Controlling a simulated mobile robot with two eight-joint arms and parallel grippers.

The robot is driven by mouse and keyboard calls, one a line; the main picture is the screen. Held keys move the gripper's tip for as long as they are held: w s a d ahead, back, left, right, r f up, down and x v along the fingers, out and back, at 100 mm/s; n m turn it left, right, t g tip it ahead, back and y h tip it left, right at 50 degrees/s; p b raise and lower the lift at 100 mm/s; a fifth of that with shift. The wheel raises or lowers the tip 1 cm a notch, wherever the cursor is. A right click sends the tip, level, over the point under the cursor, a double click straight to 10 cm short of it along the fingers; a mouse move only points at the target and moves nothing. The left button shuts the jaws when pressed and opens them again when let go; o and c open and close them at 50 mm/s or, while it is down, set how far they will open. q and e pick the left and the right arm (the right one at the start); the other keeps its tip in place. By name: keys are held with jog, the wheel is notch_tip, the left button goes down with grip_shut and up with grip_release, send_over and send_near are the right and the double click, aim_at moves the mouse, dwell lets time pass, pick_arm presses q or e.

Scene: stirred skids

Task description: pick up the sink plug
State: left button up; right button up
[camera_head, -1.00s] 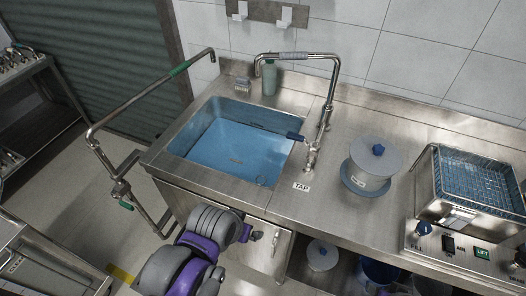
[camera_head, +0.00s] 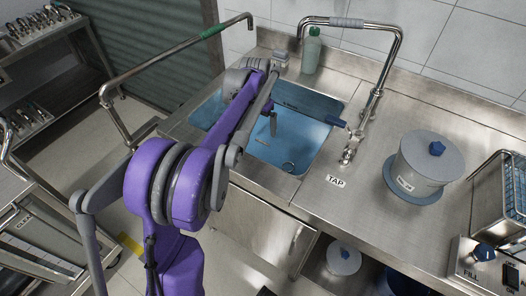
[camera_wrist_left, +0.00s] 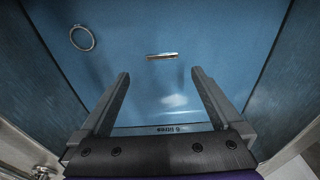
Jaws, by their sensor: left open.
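The blue sink basin (camera_head: 308,150) is set in the steel counter. I cannot tell for sure which of the two belongs to the sink plug. My left gripper (camera_wrist_left: 158,78) is open and empty, pointing down into the basin. In the wrist view the bar appears between and just beyond its fingertips, apart from them, and the ring lies off to the left. My left arm hides part of the basin in the head view.
The tap (camera_head: 350,150) rises at the basin's right. A green bottle (camera_head: 311,50) stands behind it. A lidded grey pot (camera_head: 421,165) is on the counter to the right. A long pipe (camera_head: 175,58) crosses at the left. The counter between tap and pot is clear.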

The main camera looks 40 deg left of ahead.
pick_arm(q)
jog(key=f, duration=0.3)
jog(key=w+f+b, duration=0.1)
jog(key=f, duration=0.6)
jog(key=shift+w+a+f, duration=0.2)
jog(key=shift+w+a, duration=0.05)
pick_arm(e)
jog(key=shift+f, duration=0.85)
pick_arm(q)
jog(key=shift+c, duration=0.2)
jog(key=c, duration=1.3)
notch_tip(320, 180, up, 10)
jog(key=shift+r+p, duration=0.2)
jog(key=shift+p, duration=0.55)
notch_tip(320, 180, up, 20)
jog(key=p, duration=1.3)
send_over(262, 142)
jog(key=shift+w+f+b, duration=0.15)
jog(key=shift+w+b, duration=0.05)
jog(key=shift+b, duration=0.1)
pick_arm(e)
jog(key=w+r, duration=0.1)
jog(key=r, duration=0.7)
jog(key=w+r, duration=0.2)
jog(key=r, duration=0.6)
jog(key=shift+w+r+t, duration=0.3)
jog(key=shift+t, duration=0.1)
